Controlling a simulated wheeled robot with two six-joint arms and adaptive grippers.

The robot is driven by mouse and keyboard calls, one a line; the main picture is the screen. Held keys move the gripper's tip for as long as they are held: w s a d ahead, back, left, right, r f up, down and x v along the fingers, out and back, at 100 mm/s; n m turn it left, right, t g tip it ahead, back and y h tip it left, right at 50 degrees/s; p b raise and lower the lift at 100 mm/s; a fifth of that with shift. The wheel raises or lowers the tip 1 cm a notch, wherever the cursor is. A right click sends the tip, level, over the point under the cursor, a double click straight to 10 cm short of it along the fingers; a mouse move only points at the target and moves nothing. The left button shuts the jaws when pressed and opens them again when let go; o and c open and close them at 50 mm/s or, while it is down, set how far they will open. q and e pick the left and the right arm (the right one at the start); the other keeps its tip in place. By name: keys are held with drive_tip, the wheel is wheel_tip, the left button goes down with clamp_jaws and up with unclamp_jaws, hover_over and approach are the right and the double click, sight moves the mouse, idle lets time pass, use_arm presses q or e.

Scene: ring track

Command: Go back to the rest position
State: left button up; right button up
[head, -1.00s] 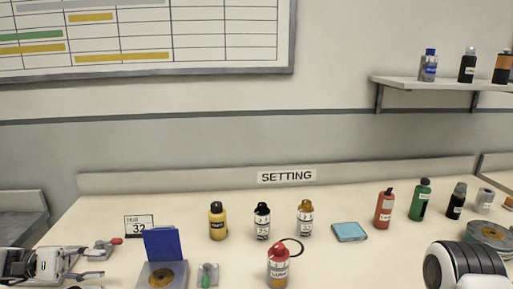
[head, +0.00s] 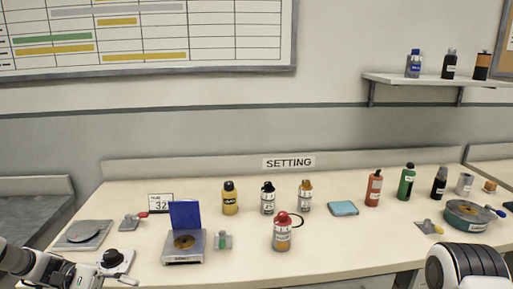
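My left arm comes in at the lower left corner, with its gripper (head: 88,276) low over the front left of the bench (head: 350,248). The gripper is small and partly cut off by the lower edge, so I cannot tell whether its fingers are open. No object is seen held in it. On my right side only a black ribbed and white part of my arm shows at the lower right; my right gripper is out of view.
A scale-like device with a blue lid (head: 185,216), a red-capped bottle with a ring (head: 282,235), several bottles, a blue pad (head: 343,208) and a round green-grey container (head: 467,214) stand on the bench. A wall shelf (head: 425,80) is at upper right. The middle front is clear.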

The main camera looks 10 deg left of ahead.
use_arm(q)
drive_tip(key=s+d+f+m+g+y+p, duration=0.15)
drive_tip(key=s+d+f+g+y, duration=0.5)
drive_tip(key=s+d+f, duration=0.7)
drive_tip(key=s+a+f+m+g+y+p, duration=0.15)
drive_tip(key=s+f+y, duration=0.25)
drive_tip(key=s, duration=0.5)
drive_tip(key=s+f+m+y+p, duration=0.1)
drive_tip(key=s+f+m+y, duration=0.2)
drive_tip(key=s+y, duration=0.35)
drive_tip(key=w+m+t, duration=0.1)
drive_tip(key=t, duration=0.1)
drive_tip(key=w+f+m+t, duration=0.1)
drive_tip(key=w+t, duration=0.1)
drive_tip(key=t, duration=0.1)
drive_tip(key=w+a+f+m+t, duration=0.1)
drive_tip(key=w+t, duration=0.1)
drive_tip(key=t, duration=0.1)
drive_tip(key=shift+w+a+f, duration=0.1)
drive_tip(key=shift+f, duration=0.1)
